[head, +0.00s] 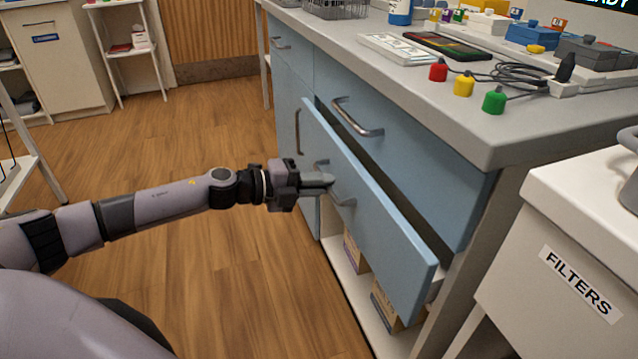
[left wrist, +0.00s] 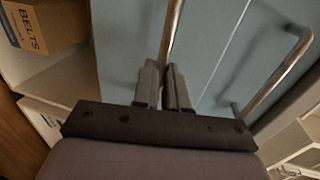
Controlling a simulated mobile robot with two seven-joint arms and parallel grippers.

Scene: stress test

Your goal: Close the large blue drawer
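The large blue drawer (head: 385,225) is pulled out from the grey-topped bench, with a dark gap between its front and the bench. Its front also fills much of the left wrist view (left wrist: 205,50). Its metal handle (head: 345,200) runs between the fingers of my left gripper (head: 328,181) in the left wrist view (left wrist: 171,40). The fingers (left wrist: 164,85) are close together on the bar. The gripper hides part of the handle in the head view. My right gripper is in neither view.
A shut blue drawer with a metal handle (head: 357,118) is above the open one. Boxes, one marked BELTS (left wrist: 40,25), stand on the shelf below. A white cabinet marked FILTERS (head: 580,270) stands at the right. The wooden floor (head: 200,140) at the left is clear.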

